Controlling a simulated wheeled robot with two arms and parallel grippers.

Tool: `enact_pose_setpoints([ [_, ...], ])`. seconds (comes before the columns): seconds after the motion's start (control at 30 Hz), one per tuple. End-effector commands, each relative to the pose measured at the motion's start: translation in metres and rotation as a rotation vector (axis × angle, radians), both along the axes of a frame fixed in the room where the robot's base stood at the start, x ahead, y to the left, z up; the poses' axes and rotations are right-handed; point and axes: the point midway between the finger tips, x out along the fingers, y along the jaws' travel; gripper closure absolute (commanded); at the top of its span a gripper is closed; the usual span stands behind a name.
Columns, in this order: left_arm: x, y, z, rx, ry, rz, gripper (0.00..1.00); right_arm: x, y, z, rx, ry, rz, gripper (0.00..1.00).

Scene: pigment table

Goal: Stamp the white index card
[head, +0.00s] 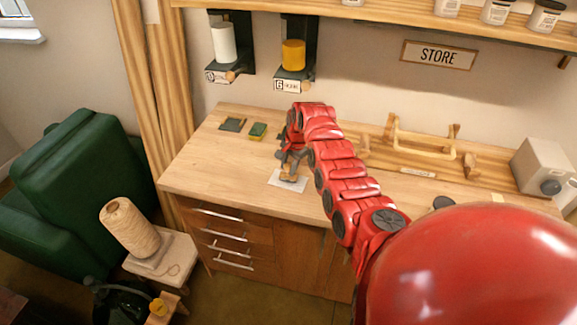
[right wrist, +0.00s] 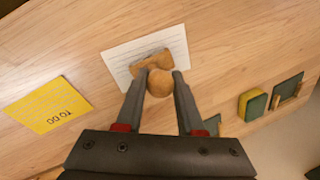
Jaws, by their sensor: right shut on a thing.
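The white index card (right wrist: 118,65) lies flat on the wooden table and also shows in the head view (head: 275,181). A wooden stamp with a round knob (right wrist: 160,83) and a longer base (right wrist: 150,63) is over the card. My right gripper (right wrist: 158,84) is shut on the stamp's knob; it also shows in the head view (head: 291,168). The base appears at the card's surface, but I cannot tell whether it touches. The stamp's underside is hidden. My left gripper is not in view.
A yellow TO DO note (right wrist: 50,105) lies on the table (head: 200,165). A yellow-green sponge (head: 258,130) and a dark pad (head: 233,124) lie at the back left. A wooden rack (head: 415,150) stands to the right. The table's front left is clear.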

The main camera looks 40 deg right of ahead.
Motion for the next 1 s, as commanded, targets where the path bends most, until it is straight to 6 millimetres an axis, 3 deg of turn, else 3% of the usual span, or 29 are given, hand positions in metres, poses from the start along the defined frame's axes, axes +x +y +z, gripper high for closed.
enact_pose_setpoints([
  [1.0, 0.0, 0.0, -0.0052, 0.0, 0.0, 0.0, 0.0, 0.0001, 0.0003, -0.0088, 0.0, 0.0, 0.0, 0.99],
])
